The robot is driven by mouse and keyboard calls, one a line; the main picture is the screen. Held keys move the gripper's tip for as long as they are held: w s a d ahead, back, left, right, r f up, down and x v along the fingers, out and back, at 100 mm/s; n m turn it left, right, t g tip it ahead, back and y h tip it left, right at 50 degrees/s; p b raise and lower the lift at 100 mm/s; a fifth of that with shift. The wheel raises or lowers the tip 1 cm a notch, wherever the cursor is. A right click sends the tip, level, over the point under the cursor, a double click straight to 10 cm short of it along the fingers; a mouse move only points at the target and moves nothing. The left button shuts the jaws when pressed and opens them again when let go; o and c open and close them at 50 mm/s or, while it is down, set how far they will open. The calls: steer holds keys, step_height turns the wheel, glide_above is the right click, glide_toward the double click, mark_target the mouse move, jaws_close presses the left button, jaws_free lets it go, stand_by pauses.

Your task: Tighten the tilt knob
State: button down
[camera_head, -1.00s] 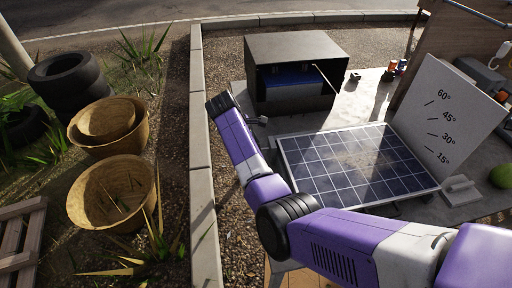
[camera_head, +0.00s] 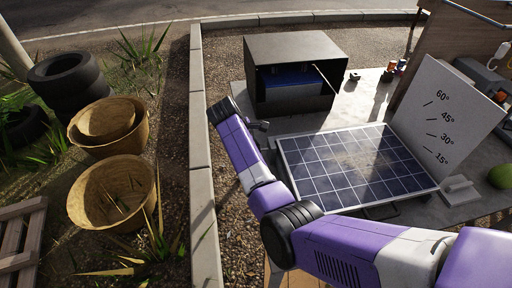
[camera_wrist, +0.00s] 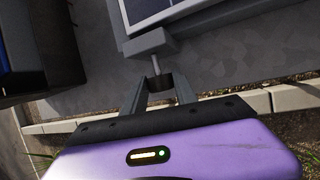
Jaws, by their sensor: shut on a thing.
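The solar panel (camera_head: 350,168) lies at a low tilt on the table, beside a white angle board (camera_head: 447,112) marked 15° to 60°. My gripper (camera_head: 262,126) is at the panel's left side, near its far left corner. In the wrist view my gripper (camera_wrist: 160,86) is shut on the tilt knob (camera_wrist: 158,80), at the end of a short stem from a grey block (camera_wrist: 146,42). The panel's edge (camera_wrist: 155,12) shows just beyond. The fingers hide most of the knob, and it is too small to tell in the head view.
A dark open-fronted box (camera_head: 295,70) with a blue unit inside stands behind my gripper. A small white bracket (camera_head: 458,190) and a green fruit (camera_head: 501,176) are to the panel's right. A concrete kerb (camera_head: 202,190) runs left of my arm, with gravel between.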

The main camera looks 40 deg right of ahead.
steer(key=shift+s+a+f+m+t+h+p, duration=0.1)
steer(key=shift+s+m+t+h+p, duration=0.1)
steer(key=shift+t+h+p, duration=0.25)
steer(key=shift+s+a+f+m+t+h+p, duration=0.1)
steer(key=shift+s+t+h+p, duration=0.1)
steer(key=shift+t+h, duration=0.35)
steer(key=t+h+b, duration=0.1)
steer(key=f+t+h+b, duration=0.1)
steer(key=shift+a+m+t+b, duration=0.15)
steer(key=shift+m+t+b, duration=0.2)
steer(key=shift+m+t, duration=0.05)
steer(key=t+h+b, duration=0.1)
steer(key=b, duration=0.3)
steer(key=m+t+h+b, duration=0.1)
steer(key=t+b, duration=0.1)
steer(key=b, duration=0.2)
steer(key=shift+s+f+h, duration=0.15)
steer(key=shift+f+h, duration=0.15)
steer(key=shift+f, duration=0.05)
steer(key=t+h+b, duration=0.1)
steer(key=b, duration=0.2)
steer(key=shift+r+m+b, duration=0.1)
steer(key=shift+m+b, duration=0.3)
steer(key=shift+r+h+b, duration=0.15)
steer(key=shift+h+b, duration=0.15)
steer(key=shift+b, duration=0.25)
steer(key=c, duration=1)
jaws_free()
steer(key=shift+r, duration=0.1)
steer(key=shift+a, duration=0.1)
